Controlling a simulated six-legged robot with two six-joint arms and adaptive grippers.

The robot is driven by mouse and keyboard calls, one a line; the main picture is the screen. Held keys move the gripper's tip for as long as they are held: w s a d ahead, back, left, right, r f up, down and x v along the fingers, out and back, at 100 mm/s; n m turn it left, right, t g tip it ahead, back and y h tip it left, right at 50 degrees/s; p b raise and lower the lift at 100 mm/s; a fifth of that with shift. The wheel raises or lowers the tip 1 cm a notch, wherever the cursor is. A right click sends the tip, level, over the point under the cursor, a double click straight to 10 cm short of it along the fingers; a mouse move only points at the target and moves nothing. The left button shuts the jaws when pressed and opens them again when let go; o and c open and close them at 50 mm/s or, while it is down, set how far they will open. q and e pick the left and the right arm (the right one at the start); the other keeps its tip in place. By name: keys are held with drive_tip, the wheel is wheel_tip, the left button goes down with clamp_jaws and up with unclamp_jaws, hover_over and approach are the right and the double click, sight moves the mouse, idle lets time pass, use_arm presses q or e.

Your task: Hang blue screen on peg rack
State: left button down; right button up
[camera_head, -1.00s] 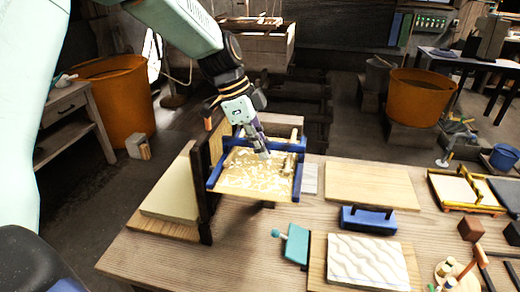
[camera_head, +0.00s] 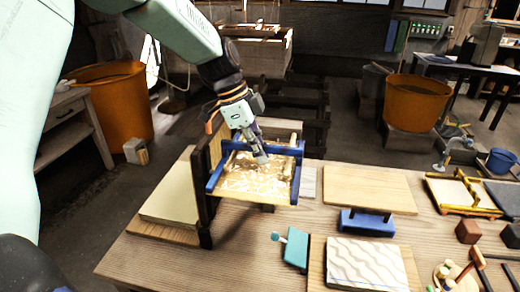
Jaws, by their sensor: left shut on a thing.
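The blue screen (camera_head: 213,178) is a blue-framed panel with a gold-coloured, white-patterned face. It is held roughly flat above the left part of the table, beside the upright dark wooden rack (camera_head: 204,195). My left gripper (camera_head: 262,157) reaches down over the screen and is shut on it; the exact grip point is hard to make out. The screen's left side is close to the rack, and I cannot tell whether they touch. Any pegs are hidden behind the screen. My right gripper is not in view.
The wooden table (camera_head: 150,262) holds a pale board (camera_head: 370,188), a blue block-like tool (camera_head: 367,222), a teal tool (camera_head: 295,247), a wavy white slab (camera_head: 366,262) and a yellow-framed screen (camera_head: 463,195). Orange tubs (camera_head: 417,100) stand on the floor behind.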

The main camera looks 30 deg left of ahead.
use_arm(q)
drive_tip(key=shift+f, duration=0.15)
drive_tip(key=shift+w+d+f, duration=0.1)
drive_tip(key=shift+w, duration=0.1)
drive_tip(key=shift+w+f, duration=0.1)
drive_tip(key=shift+f, duration=0.1)
drive_tip(key=shift+s, duration=0.25)
drive_tip(key=shift+f+b, duration=0.15)
drive_tip(key=shift+b, duration=0.15)
drive_tip(key=c, duration=1.7)
unclamp_jaws()
drive_tip(key=shift+w, duration=0.2)
drive_tip(key=o, duration=0.3)
drive_tip(key=shift+s, duration=0.15)
drive_tip(key=shift+o, duration=0.2)
